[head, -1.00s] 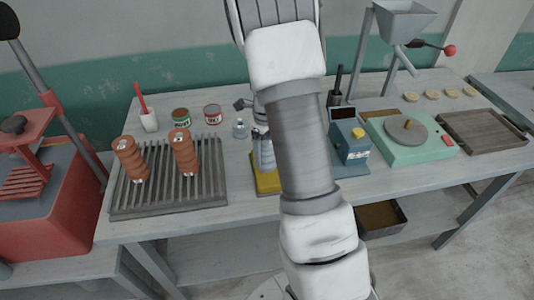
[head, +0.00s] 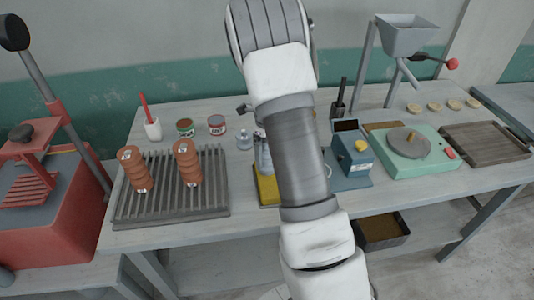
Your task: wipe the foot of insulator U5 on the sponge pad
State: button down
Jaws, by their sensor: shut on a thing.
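The sponge pad (head: 268,194) is a yellow block on the table, right of the grey slatted rack, partly hidden behind my arm. My gripper (head: 264,160) shows only as a narrow grey strip at the left edge of my arm, just above the pad. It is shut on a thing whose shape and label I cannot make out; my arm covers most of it. I cannot tell whether that thing touches the pad.
The slatted rack (head: 170,205) fills the table's left. Right of my arm are a blue device (head: 352,160) and a green turntable unit (head: 410,150).

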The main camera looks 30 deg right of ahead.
jog(key=shift+s+a, duration=0.35)
jog(key=shift+s, duration=0.85)
jog(key=shift+s+a, duration=0.3)
jog(key=shift+s, duration=0.85)
jog(key=shift+s+a, duration=0.35)
jog(key=shift+s, duration=0.85)
jog(key=shift+w, duration=0.1)
jog(key=shift+w+d+p, duration=0.25)
jog(key=shift+w+d, duration=0.1)
jog(key=shift+w, duration=0.9)
jog(key=shift+w+d+p, duration=0.2)
jog(key=shift+w+d, duration=0.2)
jog(key=shift+w, duration=0.85)
jog(key=shift+w+d+p, duration=0.25)
jog(key=shift+w+d, duration=0.1)
jog(key=shift+w, duration=0.9)
jog(key=shift+r, duration=0.15)
jog(key=shift+r+p, duration=2.75)
jog(key=shift+r, duration=0.7)
jog(key=shift+f, duration=0.1)
